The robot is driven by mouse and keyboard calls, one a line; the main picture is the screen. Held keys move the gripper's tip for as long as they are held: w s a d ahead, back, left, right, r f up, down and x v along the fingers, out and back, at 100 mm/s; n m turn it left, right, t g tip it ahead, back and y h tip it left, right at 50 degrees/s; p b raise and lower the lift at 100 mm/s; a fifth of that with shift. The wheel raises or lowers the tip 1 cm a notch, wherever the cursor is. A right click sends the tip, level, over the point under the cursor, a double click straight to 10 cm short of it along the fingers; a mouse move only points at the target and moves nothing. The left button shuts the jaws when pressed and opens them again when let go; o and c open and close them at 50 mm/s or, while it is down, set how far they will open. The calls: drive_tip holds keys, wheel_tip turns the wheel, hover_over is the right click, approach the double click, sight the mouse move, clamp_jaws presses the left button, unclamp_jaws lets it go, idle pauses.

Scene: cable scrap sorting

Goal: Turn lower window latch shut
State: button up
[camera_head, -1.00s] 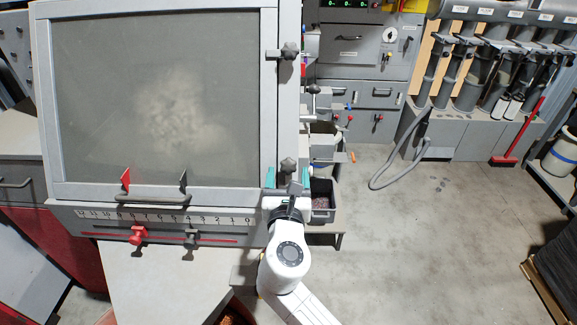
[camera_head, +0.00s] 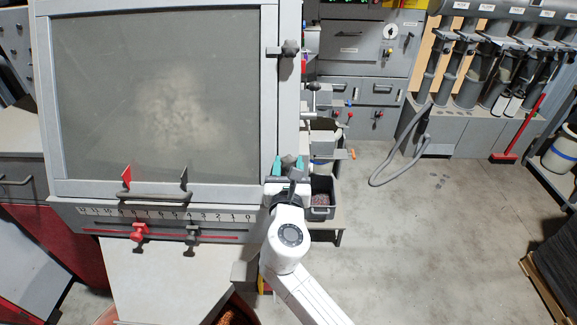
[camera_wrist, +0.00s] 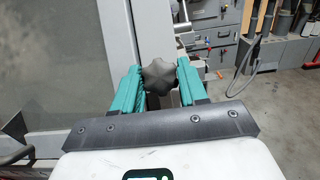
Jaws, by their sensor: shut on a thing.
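The lower window latch (camera_head: 289,161) has a dark lobed knob on the right edge of the window frame, near its bottom corner. The knob also shows in the wrist view (camera_wrist: 160,74). My gripper (camera_head: 288,165) has its teal fingers shut on this knob, one on each side. The latch's arm is mostly hidden by my gripper, so I cannot tell its angle. The upper latch (camera_head: 290,49) has its arm lying level across the frame. The window (camera_head: 160,100) has a cloudy pane in a grey frame and looks closed.
Below the window are a handle bar (camera_head: 153,196) and a scale strip (camera_head: 165,215) with red and grey sliders. A dark bin (camera_head: 321,204) stands just right of my gripper. The floor (camera_head: 430,240) to the right is clear.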

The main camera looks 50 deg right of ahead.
drive_tip(key=c, duration=0.3)
drive_tip(key=shift+m, duration=0.4)
drive_tip(key=m+g, duration=0.1)
drive_tip(key=m, duration=0.1)
drive_tip(key=m+g+h+b, duration=0.1)
drive_tip(key=m, duration=0.1)
drive_tip(key=shift+w+a+m+g+h, duration=0.1)
drive_tip(key=shift+w+m+g+h, duration=0.05)
drive_tip(key=shift+m+g+h, duration=0.2)
drive_tip(key=m+g, duration=0.1)
drive_tip(key=m, duration=0.2)
drive_tip(key=m+g, duration=0.2)
drive_tip(key=m, duration=0.1)
drive_tip(key=shift+r, duration=0.15)
drive_tip(key=m+g, duration=0.1)
drive_tip(key=m, duration=0.1)
drive_tip(key=m+g+y+p, duration=0.1)
drive_tip(key=m, duration=0.2)
drive_tip(key=shift+w+r+g, duration=0.1)
drive_tip(key=shift+g, duration=0.25)
drive_tip(key=shift+m+g+y+p, duration=0.4)
drive_tip(key=shift+m+y, duration=0.1)
drive_tip(key=shift+m, duration=0.75)
drive_tip(key=shift+m+g+y+p, duration=0.3)
drive_tip(key=shift+m+g+y, duration=0.15)
drive_tip(key=shift+m, duration=0.75)
drive_tip(key=o, duration=1.1)
drive_tip(key=shift+c, duration=0.2)
